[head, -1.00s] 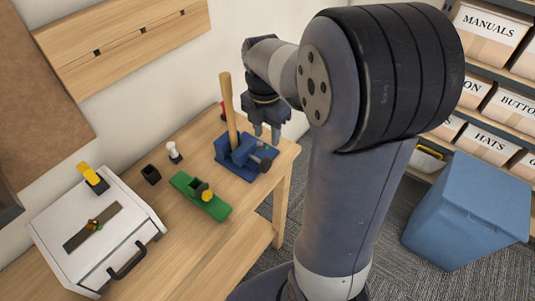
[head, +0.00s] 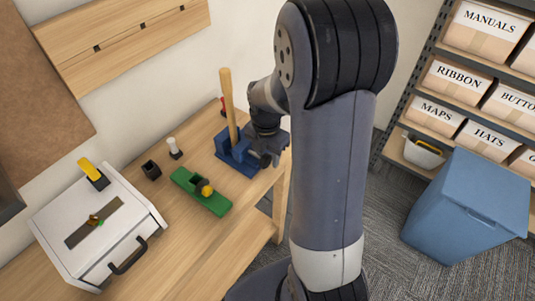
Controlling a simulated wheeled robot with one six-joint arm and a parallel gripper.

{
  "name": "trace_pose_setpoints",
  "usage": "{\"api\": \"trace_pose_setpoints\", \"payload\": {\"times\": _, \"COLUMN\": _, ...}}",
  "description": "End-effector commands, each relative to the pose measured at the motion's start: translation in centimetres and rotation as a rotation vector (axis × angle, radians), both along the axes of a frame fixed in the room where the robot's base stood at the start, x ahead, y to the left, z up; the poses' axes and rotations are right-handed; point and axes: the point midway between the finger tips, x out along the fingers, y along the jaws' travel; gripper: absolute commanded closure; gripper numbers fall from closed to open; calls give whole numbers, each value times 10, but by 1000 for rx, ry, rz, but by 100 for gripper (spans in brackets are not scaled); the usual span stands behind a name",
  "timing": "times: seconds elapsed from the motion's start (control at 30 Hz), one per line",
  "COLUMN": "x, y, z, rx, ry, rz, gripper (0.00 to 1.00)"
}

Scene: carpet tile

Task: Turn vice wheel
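A blue vice (head: 233,151) stands on the wooden table near its right end. A wooden rod (head: 228,105) rises upright from it, leaning slightly. In the earlier frame a dark wheel showed on the vice's right front side; now my gripper (head: 268,152) is at that spot and largely hides it. My gripper points down, beside the vice's right side. Its fingers are dark and small here, so I cannot tell whether they are open or closed on the wheel.
A green block with a yellow knob (head: 206,190) lies left of the vice. A white box with a black handle (head: 127,255), a black cup (head: 151,170) and a white-topped peg (head: 174,147) are further left. A blue bin (head: 467,205) stands on the floor at right.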

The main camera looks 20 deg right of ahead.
Motion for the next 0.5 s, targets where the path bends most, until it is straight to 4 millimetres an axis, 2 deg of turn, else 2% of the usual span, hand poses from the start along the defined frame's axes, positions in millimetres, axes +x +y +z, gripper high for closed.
{"api": "trace_pose_setpoints", "payload": {"times": 0.2, "x": 0, "y": 0, "z": 0, "rx": 0, "ry": 0, "rz": 0, "gripper": 63}}
{"api": "trace_pose_setpoints", "payload": {"times": 0.5, "x": 0, "y": 0, "z": 0, "rx": 0, "ry": 0, "rz": 0, "gripper": 88}}
